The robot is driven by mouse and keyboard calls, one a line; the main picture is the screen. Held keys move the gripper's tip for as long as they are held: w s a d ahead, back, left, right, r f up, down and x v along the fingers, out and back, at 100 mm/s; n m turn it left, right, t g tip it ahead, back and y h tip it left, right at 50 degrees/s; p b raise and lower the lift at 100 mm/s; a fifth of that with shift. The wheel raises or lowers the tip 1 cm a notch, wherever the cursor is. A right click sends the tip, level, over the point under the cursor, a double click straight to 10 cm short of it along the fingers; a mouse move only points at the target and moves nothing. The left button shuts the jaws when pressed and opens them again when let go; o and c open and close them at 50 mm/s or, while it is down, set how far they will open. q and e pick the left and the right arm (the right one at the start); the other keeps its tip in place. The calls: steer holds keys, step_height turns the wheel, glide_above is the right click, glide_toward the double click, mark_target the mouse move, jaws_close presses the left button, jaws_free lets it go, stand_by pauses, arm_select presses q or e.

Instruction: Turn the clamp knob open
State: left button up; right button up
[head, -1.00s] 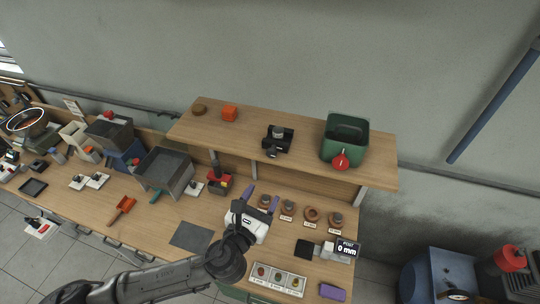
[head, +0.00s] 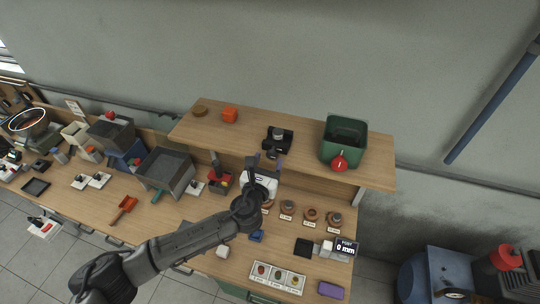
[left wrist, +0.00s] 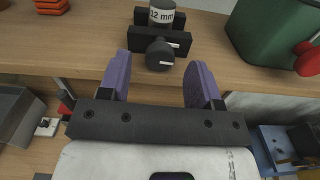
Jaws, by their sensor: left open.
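The black clamp (head: 285,134) stands on the wooden shelf. It holds a grey cylinder, labelled 12 mm in the left wrist view (left wrist: 162,14). Its round dark knob (left wrist: 160,54) faces the shelf's front edge and also shows in the head view (head: 271,154). My left gripper (head: 266,163) is open and empty, just in front of the shelf edge. In the left wrist view its two purple fingers (left wrist: 158,72) point at the clamp, one on each side of the knob, and look short of it. My right gripper is not in view.
A green bin (head: 344,139) with a red knob (head: 339,163) stands right of the clamp. An orange block (head: 230,115) and a brown disc (head: 200,109) sit to the left. Below, the bench carries several ring-shaped parts (head: 312,215) and a sample tray (head: 277,276).

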arm_select(q)
steer(key=shift+x, duration=1.1)
